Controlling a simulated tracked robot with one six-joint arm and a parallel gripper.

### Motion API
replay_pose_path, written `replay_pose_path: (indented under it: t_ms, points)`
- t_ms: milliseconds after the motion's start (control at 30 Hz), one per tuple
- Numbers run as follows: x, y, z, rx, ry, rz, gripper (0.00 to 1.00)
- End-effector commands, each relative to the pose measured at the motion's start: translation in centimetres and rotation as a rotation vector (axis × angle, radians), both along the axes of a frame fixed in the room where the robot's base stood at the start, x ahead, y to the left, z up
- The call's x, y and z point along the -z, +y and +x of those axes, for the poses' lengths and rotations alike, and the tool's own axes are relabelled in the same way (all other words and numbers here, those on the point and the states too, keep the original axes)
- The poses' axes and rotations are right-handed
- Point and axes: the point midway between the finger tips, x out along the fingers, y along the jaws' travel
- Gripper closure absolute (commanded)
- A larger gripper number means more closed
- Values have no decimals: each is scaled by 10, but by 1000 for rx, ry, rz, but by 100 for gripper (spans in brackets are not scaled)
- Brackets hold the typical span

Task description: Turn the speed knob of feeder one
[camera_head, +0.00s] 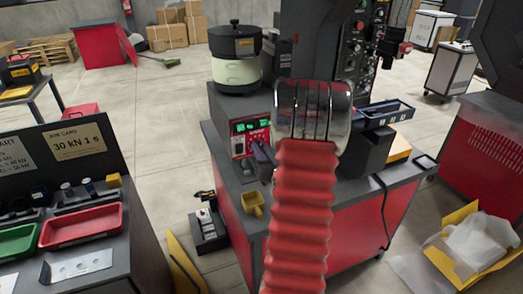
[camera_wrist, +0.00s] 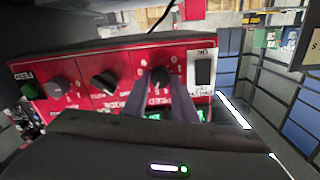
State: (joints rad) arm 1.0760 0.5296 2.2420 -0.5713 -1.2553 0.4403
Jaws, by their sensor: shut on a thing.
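In the wrist view the red control panel (camera_wrist: 118,68) fills the upper left and shows several dark round knobs. My gripper (camera_wrist: 161,82) has one finger on each side of the speed knob (camera_wrist: 160,75), the rightmost knob, and is shut on it. The lettering below that knob is partly hidden by the fingers. In the head view the same panel (camera_head: 239,146), with green displays, sits on the front of the feeder below a pale green bowl unit with a black top (camera_head: 235,65). My gripper (camera_head: 262,155) reaches the panel's right side; the knob is hidden there.
A dark switch (camera_wrist: 203,72) is just right of the speed knob. Another knob (camera_wrist: 103,83) stands to its left. In the head view a yellow scoop-like part (camera_head: 253,204) is at the bench's front edge. A bench with red (camera_head: 80,227) and green trays is at left.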

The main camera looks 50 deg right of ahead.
Motion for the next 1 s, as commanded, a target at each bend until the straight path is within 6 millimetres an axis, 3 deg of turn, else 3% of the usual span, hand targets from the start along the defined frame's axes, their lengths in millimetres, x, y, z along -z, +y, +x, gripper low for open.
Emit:
replay_pose_path:
  t_ms: [400,933,967,1000]
  points:
    - [0,0,0,-1,-123,207,97]
    - [1,-1,0,0,-143,241,97]
    - [1,-1,0,0,-143,241,73]
    - [1,-1,0,0,-143,241,70]
